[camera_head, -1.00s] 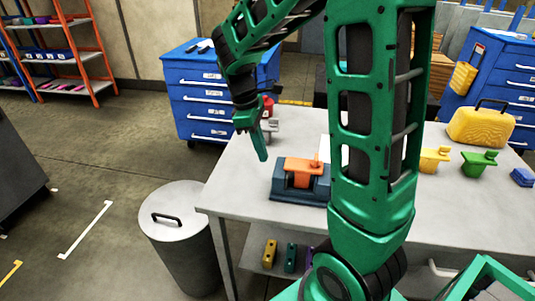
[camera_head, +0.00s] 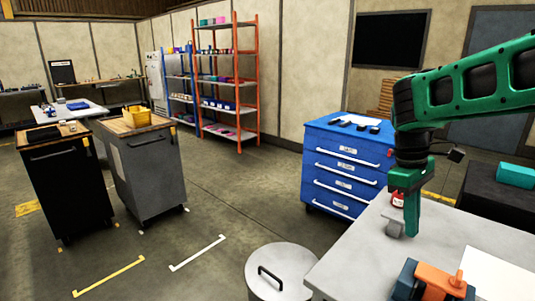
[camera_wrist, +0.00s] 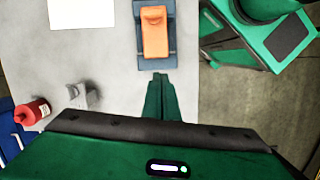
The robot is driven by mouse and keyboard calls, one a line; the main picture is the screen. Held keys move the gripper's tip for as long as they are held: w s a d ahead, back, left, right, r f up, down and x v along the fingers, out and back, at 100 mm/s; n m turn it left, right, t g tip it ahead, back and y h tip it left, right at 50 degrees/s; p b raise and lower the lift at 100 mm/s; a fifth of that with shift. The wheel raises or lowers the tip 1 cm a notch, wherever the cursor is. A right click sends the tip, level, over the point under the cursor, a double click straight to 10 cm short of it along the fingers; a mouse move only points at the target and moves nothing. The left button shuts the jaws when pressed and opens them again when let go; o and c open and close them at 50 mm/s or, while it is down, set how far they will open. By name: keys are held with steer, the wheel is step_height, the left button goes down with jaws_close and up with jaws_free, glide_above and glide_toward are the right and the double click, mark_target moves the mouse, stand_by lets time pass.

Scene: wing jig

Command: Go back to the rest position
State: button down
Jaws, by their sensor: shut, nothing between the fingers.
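An orange part (camera_head: 441,279) sits on a dark blue block on the grey table (camera_head: 347,248). In the wrist view the orange part (camera_wrist: 154,38) lies just beyond the fingertips, apart from them. My green arm comes in from the right in the head view.
A lidded grey bin (camera_head: 279,274) stands left of the table. A blue drawer cabinet (camera_head: 345,170) is behind. A red bottle (camera_wrist: 32,113) and a grey bracket (camera_wrist: 84,95) are on the table.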

steer(key=s+d+f+m+t+y, duration=0.1)
steer(key=s+d+f+m, duration=0.1)
steer(key=s+m, duration=0.4)
steer(key=s+d+f+m+y, duration=0.1)
steer(key=s+m, duration=0.6)
steer(key=s, duration=0.7)
step_height(320, 180, down, 2)
steer(key=shift+s+d+f+t, duration=0.3)
steer(key=shift+d+t, duration=0.1)
steer(key=shift+d, duration=0.25)
steer(key=shift+w, duration=0.15)
steer(key=shift+w+f, duration=0.2)
steer(key=shift+w, duration=0.3)
steer(key=c, duration=2.5)
jaws_free()
